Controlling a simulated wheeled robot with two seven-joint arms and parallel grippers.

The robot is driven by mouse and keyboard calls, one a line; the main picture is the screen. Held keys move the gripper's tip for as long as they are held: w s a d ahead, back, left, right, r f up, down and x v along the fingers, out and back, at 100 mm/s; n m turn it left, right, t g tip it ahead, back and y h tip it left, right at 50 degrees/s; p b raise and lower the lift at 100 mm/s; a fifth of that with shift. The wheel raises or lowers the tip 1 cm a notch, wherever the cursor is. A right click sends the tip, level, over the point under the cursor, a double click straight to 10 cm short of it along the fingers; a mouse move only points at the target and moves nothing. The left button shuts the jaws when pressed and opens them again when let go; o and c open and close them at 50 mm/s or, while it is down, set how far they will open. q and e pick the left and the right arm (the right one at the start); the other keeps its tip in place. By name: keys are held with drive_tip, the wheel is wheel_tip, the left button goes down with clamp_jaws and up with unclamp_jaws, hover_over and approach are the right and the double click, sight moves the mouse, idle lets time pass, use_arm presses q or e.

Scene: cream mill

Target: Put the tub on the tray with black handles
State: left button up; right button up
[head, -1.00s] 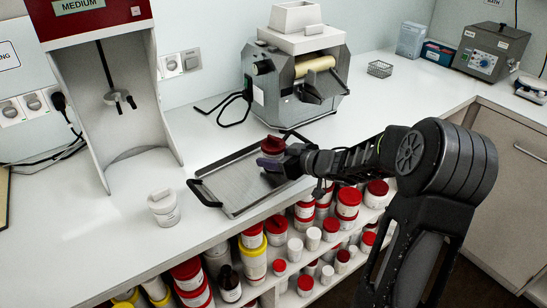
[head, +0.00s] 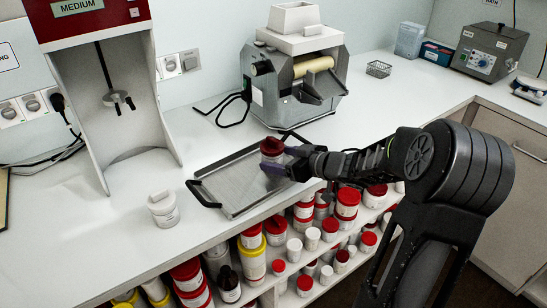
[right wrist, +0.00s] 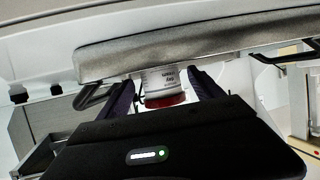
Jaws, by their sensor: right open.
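A small white tub with a dark red lid (head: 272,146) stands upright on the metal tray with black handles (head: 232,190), towards its right side. In the right wrist view the tub (right wrist: 162,88) shows upside down, with its red lid low and its base at the tray (right wrist: 200,50). My right gripper (head: 274,168) reaches in from the right at the tub. Its fingers are open, one on each side of the tub. Whether a finger touches it, I cannot tell. My left gripper is not in view.
A white lidded tub (head: 163,208) stands on the counter left of the tray. A grey roller mill (head: 295,85) stands behind the tray, and a mixer with a red top (head: 110,100) at the left. Shelves below the counter hold many tubs.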

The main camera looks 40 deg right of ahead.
drive_tip(key=v, duration=0.8)
drive_tip(key=shift+s+r+p, duration=0.15)
drive_tip(key=shift+s+p, duration=0.2)
drive_tip(key=shift+s, duration=0.05)
